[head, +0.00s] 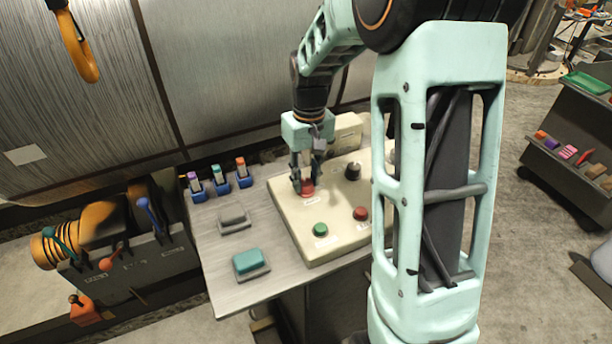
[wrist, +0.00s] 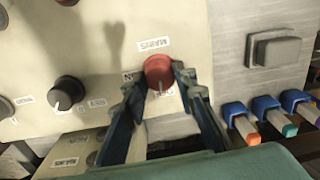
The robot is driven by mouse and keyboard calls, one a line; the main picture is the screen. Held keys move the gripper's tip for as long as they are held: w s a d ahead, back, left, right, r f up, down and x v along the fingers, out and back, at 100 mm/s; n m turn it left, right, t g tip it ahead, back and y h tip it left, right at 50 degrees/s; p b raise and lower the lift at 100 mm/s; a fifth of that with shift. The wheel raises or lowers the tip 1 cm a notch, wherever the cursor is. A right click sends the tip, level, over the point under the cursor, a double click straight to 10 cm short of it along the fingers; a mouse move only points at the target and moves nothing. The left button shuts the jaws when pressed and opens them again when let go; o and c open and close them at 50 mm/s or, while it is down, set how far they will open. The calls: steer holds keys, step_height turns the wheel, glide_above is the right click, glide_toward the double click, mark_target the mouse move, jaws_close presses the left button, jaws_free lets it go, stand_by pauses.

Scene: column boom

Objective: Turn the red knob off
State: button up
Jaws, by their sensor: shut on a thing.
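The red knob (head: 307,189) is on the cream control panel (head: 291,223), near its left edge in the head view. It also shows in the wrist view (wrist: 158,71), with a label reading MAINS beside it and a small white mark at its rim. My gripper (head: 306,183) comes down on the knob from above. In the wrist view my gripper (wrist: 159,82) has one fingertip on each side of the red knob and is shut on it. The fingers hide part of the labels around the knob.
The panel also has a black knob (head: 352,171), a green button (head: 320,230) and a red button (head: 360,213). A lever box (head: 125,260) stands further left.

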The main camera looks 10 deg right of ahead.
mark_target(307, 181)
steer(key=shift+n, duration=0.6)
steer(key=o, duration=1.2)
steer(key=shift+c, duration=0.2)
steer(key=shift+r, duration=0.1)
step_height(307, 181, up, 12)
steer(key=shift+d, duration=0.2)
steer(key=shift+w, duration=0.1)
